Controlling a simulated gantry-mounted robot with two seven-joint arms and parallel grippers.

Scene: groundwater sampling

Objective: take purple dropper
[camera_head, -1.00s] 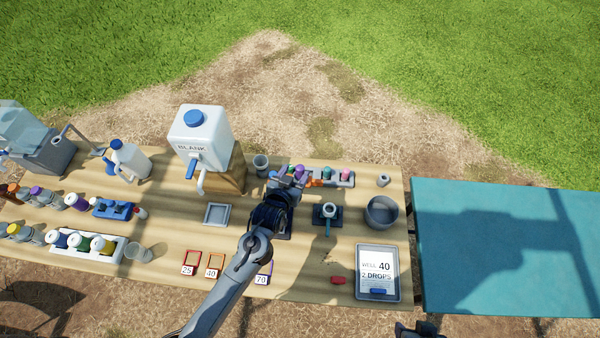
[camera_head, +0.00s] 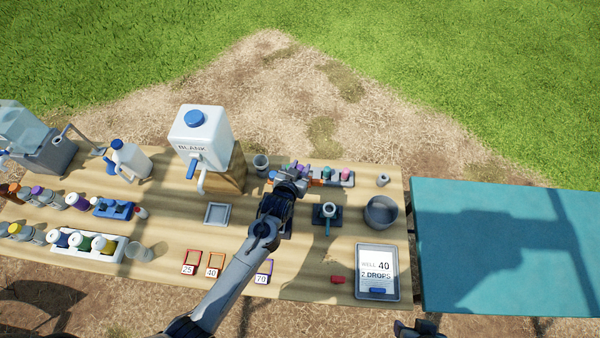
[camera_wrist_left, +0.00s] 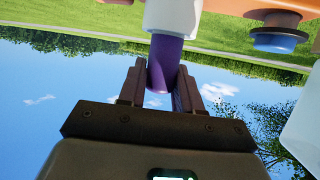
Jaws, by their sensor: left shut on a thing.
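The purple dropper (camera_wrist_left: 166,62) sits between the two fingers of my left gripper (camera_wrist_left: 160,88) in the left wrist view, its purple end held and a pale collar above it. In the head view my left gripper (camera_head: 296,174) is at the dropper row at the back of the table, and its wrist hides part of the row. Whether the dropper has left its holder I cannot tell. My right gripper (camera_head: 418,328) shows only in part at the bottom edge of the head view, and its jaws are unclear.
The dropper rack (camera_head: 346,183) holds other coloured caps to the right. A white BLANK container (camera_head: 203,135) stands to the left. A grey bowl (camera_head: 381,212) and a WELL 40 board (camera_head: 377,272) are to the right. A blue-green table (camera_head: 510,250) is mostly bare.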

